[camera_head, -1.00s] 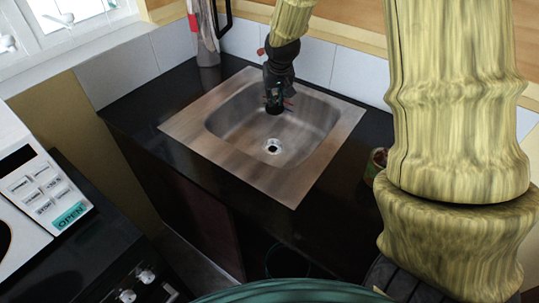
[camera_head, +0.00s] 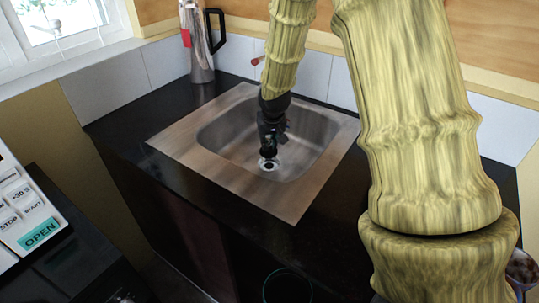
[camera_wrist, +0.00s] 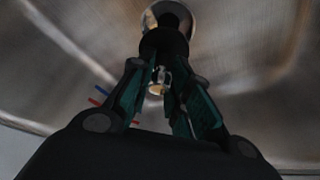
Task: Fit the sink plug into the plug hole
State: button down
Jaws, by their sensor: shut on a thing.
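The steel sink (camera_head: 215,130) is set in the black counter, and its plug hole (camera_head: 269,165) is a bright ring with a dark centre in the basin floor. My gripper (camera_head: 269,142) reaches down into the basin and is shut on the dark sink plug (camera_head: 267,153). The plug appears just above and behind the hole in the head view. In the wrist view, my gripper (camera_wrist: 164,80) holds the black round plug (camera_wrist: 163,43) between its fingers. The plug hole (camera_wrist: 176,12) shows beyond it, partly covered by the plug. A gap remains unclear.
A metal flask (camera_head: 198,50) with a black handle stands at the back left of the counter. A white microwave (camera_head: 25,215) is at the lower left. A cup (camera_head: 521,270) shows at the right edge. The counter around the sink is mostly clear.

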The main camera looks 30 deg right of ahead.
aim_at(269, 152)
jog(key=shift+f, duration=2.4)
jog(key=shift+s+a+f, duration=0.1)
jog(key=shift+s+f, duration=0.1)
jog(key=shift+s, duration=0.05)
jog(key=c, duration=1.6)
grip_release()
jog(key=shift+f, duration=0.1)
jog(key=shift+o, duration=1.4)
jog(key=shift+w+f, duration=0.2)
jog(key=shift+w, duration=0.1)
jog(key=v, duration=1.2)
jog(key=shift+s+r, duration=0.15)
jog(key=shift+r, duration=0.1)
jog(key=shift+x, duration=6.05)
jog(key=shift+r, duration=0.1)
